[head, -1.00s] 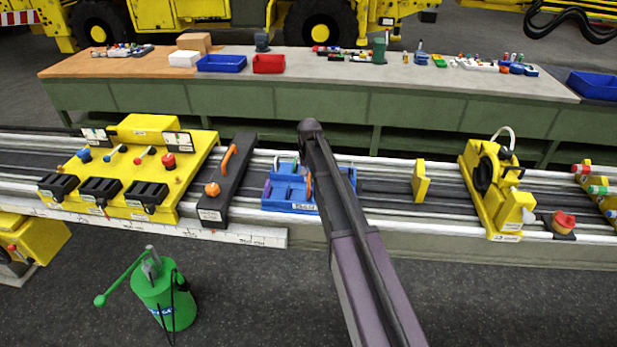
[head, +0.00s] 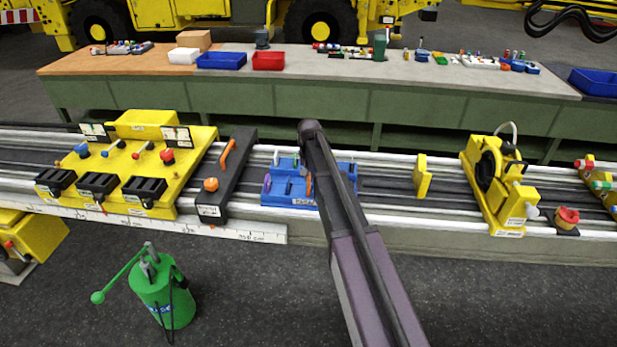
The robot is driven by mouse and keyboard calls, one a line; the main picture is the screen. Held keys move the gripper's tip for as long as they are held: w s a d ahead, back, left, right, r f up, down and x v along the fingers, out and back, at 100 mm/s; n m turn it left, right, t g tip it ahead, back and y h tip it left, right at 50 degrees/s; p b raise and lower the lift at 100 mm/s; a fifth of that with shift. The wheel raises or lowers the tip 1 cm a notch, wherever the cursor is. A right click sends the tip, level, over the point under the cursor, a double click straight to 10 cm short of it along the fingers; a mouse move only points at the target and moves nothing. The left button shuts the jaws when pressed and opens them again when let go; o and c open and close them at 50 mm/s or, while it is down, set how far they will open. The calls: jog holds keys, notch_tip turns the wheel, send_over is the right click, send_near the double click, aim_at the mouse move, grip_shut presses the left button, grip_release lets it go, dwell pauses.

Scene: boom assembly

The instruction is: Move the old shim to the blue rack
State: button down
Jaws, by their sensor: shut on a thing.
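The blue rack (head: 290,201) sits on the rails in the middle of the head view, with upright dividers and a label on its front. My dark arm crosses in front of it and covers its middle and part of its right side. A purple rounded piece (head: 267,183) shows at the rack's left end. A small orange piece (head: 308,186) shows beside my arm; I cannot tell what it belongs to. My gripper is hidden behind my arm, and so is anything in it. I cannot make out the old shim.
Left of the rack stand a black bar with an orange handle (head: 227,155) and a yellow fixture (head: 150,195). To the right are a yellow plate (head: 422,177) and a yellow clamp unit (head: 497,190). A green pump (head: 163,295) stands on the floor.

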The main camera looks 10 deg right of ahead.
jog(key=shift+f+b, duration=0.4)
jog(key=shift+f, duration=0.1)
jog(key=c, duration=0.7)
grip_release()
jog(key=shift+r, duration=0.1)
